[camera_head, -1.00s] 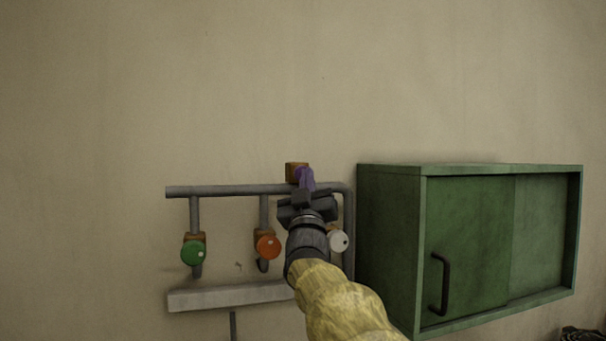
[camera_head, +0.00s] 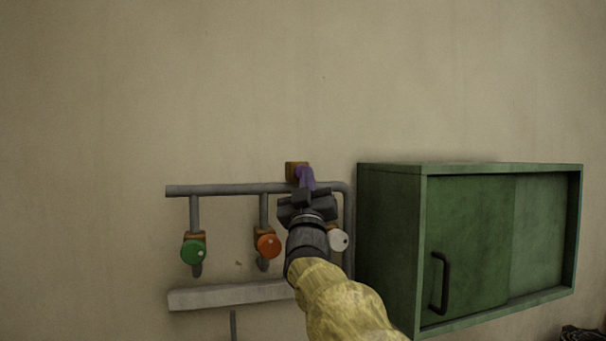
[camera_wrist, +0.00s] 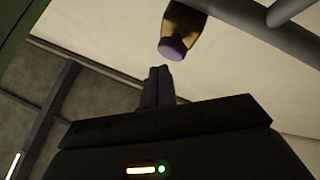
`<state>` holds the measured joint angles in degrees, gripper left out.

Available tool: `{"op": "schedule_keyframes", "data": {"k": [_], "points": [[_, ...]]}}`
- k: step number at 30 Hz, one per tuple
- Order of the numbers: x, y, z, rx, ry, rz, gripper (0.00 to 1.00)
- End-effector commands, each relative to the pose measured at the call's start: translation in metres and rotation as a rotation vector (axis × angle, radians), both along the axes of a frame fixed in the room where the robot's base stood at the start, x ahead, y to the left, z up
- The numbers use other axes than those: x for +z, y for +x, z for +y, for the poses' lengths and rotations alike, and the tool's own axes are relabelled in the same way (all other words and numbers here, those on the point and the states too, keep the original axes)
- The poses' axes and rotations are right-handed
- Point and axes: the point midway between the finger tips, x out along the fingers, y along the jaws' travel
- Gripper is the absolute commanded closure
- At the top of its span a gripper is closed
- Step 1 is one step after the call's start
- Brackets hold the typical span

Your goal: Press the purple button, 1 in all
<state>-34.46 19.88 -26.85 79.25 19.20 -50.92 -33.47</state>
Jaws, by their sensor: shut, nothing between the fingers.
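The purple button (camera_wrist: 174,47) is a round cap on the end of a brown-orange box (camera_wrist: 183,20), in the upper middle of the wrist view. The same box (camera_head: 292,170) shows in the head view above the grey pipe. My gripper (camera_wrist: 160,72) is shut and empty, its fingertips close to the button. A narrow gap shows between them in the wrist view; depth is hard to judge. In the head view my gripper (camera_head: 307,180) is in front of the box and overlaps it, so the button cannot be told clearly from the fingers there.
A grey pipe frame (camera_head: 230,190) runs along the wall, with a green knob (camera_head: 193,252), an orange knob (camera_head: 268,245) and a white knob (camera_head: 339,241) below. A grey ledge (camera_head: 220,296) is underneath. A green cabinet (camera_head: 390,240) stands to the right. The wall above is clear.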

Motion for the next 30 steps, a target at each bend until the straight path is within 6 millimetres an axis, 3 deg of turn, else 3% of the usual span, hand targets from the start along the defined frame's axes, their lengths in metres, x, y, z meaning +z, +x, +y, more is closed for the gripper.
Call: {"op": "schedule_keyframes", "data": {"k": [30], "points": [[0.0002, 0.0081, 0.0023, 0.001, -0.001, 0.000, 1.00]]}}
